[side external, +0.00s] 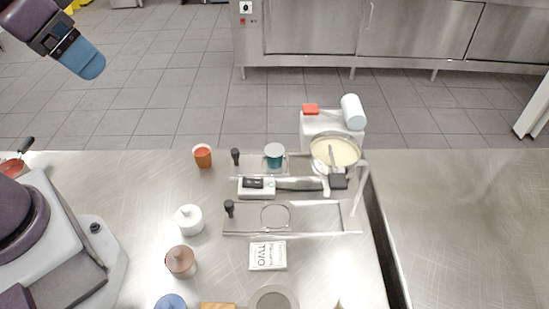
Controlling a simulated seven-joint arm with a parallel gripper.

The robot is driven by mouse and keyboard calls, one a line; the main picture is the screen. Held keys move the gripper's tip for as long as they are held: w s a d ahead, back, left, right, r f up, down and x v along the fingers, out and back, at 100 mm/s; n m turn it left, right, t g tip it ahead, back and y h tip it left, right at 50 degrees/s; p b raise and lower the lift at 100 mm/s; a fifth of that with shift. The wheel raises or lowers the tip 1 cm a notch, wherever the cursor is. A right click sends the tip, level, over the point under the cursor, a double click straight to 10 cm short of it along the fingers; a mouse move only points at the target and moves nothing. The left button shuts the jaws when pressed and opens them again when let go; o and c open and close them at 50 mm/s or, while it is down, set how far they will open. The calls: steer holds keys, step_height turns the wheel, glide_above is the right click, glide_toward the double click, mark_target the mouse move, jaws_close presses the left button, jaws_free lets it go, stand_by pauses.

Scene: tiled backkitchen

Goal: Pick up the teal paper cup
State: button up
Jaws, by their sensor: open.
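The teal paper cup (274,161) stands upright towards the far edge of the steel counter, beside or within the rear part of a clear frame; I cannot tell which. It has a pale top. My gripper (88,67) is at the upper left, blue and seen from the side, high up and well away from the cup. It is open, and nothing shows in it.
An orange cup (203,157) stands left of the teal cup. A pan of pale food (345,151) is to its right, with a black-and-white device (257,187) in front. White (189,220) and brown (181,262) lidded jars and a card box (267,255) stand nearer.

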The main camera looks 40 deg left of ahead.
step_height(320, 180, down, 2)
steer(key=w+g, duration=0.2)
steer(key=m+g, duration=0.4)
steer(key=m, duration=1.4)
glide_above(275, 153)
steer(key=s+d, duration=0.1)
step_height(275, 153, down, 19)
step_height(275, 153, down, 12)
steer(key=shift+s, duration=0.1)
steer(key=c, duration=1.1)
steer(key=shift+r, duration=0.15)
